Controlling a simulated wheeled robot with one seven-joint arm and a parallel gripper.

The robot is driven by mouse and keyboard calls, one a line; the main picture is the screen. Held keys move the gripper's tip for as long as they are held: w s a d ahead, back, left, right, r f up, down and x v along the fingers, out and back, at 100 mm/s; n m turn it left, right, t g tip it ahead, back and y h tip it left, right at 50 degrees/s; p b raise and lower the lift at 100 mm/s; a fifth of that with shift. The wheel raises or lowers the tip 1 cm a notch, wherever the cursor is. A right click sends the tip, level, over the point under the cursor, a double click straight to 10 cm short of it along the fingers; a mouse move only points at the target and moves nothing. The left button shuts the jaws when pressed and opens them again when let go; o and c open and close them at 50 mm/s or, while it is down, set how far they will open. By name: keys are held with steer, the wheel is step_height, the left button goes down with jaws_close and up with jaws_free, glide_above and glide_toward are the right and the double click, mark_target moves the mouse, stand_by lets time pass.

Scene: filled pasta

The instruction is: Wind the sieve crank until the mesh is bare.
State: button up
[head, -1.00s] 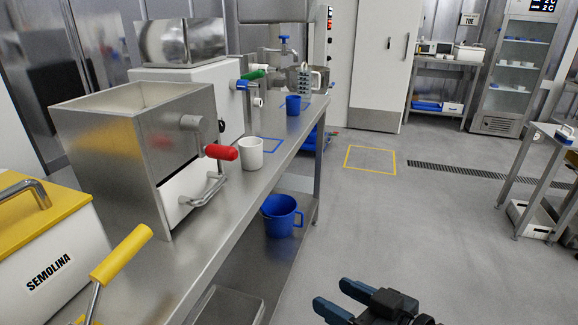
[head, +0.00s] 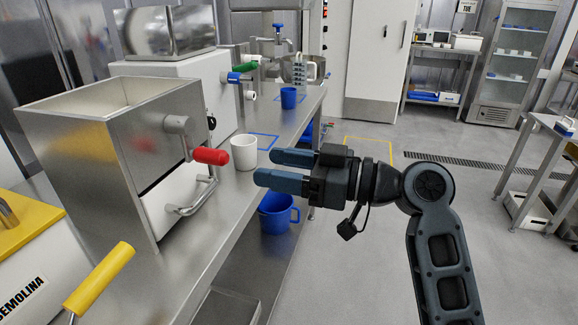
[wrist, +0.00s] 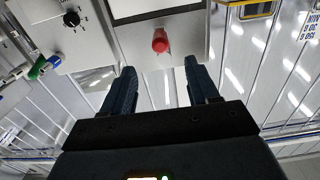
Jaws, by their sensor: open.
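The steel sieve box (head: 110,135) stands at the left of the bench, open at the top. Its mesh and any contents are hidden from this angle. The crank has a red grip (head: 211,156) that sticks out from the box's side on a metal arm. My gripper (head: 272,168) is open and empty, to the right of the red grip and apart from it. In the wrist view the red grip (wrist: 160,42) shows ahead of and between my open fingers (wrist: 155,88).
A white mug (head: 244,152) stands on the bench just behind the fingers. A drawer handle (head: 196,196) sits below the crank. A yellow-handled lever (head: 100,280) is at front left. A blue jug (head: 277,212) is on the lower shelf.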

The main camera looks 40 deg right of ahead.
mark_target(227, 159)
steer(key=shift+x, duration=5.7)
steer(key=c, duration=1)
steer(key=shift+o, duration=0.2)
steer(key=w+d+r+p, duration=0.1)
steer(key=w+d+r, duration=0.1)
steer(key=r, duration=0.5)
steer(key=shift+w+d+r, duration=0.3)
steer(key=shift+d+r, duration=0.05)
steer(key=shift+d, duration=0.4)
steer(key=shift+r, duration=0.1)
